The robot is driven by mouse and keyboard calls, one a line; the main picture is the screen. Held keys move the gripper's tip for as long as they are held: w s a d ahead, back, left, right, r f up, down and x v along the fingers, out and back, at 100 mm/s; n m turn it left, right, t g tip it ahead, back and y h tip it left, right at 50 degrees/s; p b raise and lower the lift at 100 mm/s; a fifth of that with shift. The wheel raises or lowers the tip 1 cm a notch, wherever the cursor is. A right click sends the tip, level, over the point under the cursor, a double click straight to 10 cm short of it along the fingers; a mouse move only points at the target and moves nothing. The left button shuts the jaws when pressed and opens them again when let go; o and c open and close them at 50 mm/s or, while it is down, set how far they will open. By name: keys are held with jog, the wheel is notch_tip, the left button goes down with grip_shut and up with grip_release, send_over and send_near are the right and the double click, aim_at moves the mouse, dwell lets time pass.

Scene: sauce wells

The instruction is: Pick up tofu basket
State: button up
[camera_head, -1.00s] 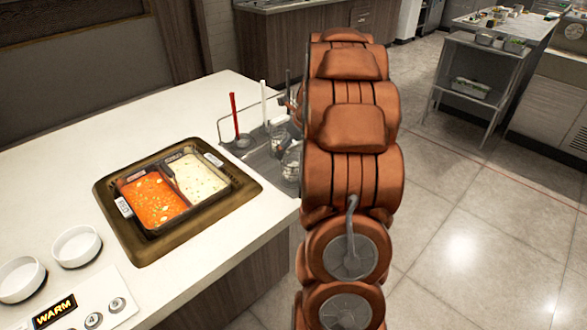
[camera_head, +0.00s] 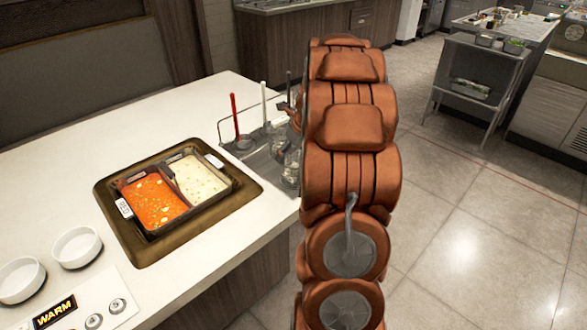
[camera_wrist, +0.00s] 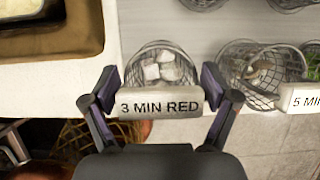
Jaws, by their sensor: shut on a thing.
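The tofu basket (camera_wrist: 161,54) is a round wire mesh basket with white cubes in it, seen at the middle of the wrist view. Its pale handle label (camera_wrist: 160,105) reads "3 MIN RED". My gripper (camera_wrist: 160,90) is shut on this labelled part, with one dark finger at each end. Whether the basket touches the surface under it I cannot tell. In the head view my own arm covers the gripper and most of the basket area.
Another wire basket (camera_wrist: 250,72) stands to the right, with a "5 MIN" label (camera_wrist: 301,98) beside it. The sauce wells (camera_head: 155,200) with red and white sauce sit in the counter (camera_head: 185,115). A red-handled tool (camera_head: 235,115) and a white-handled one (camera_head: 263,103) stand near my arm.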

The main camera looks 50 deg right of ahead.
jog(key=shift+r, duration=1.7)
jog(key=shift+s+a+r, duration=0.2)
jog(key=shift+s, duration=0.3)
jog(key=s+a+b, duration=0.1)
jog(key=s+a, duration=0.1)
jog(key=s, duration=0.5)
jog(key=s+a+r+b, duration=0.1)
jog(key=s+a, duration=0.2)
jog(key=s, duration=0.3)
jog(key=shift+s+a, duration=0.3)
jog(key=shift+s, duration=0.1)
jog(key=shift+r, duration=0.1)
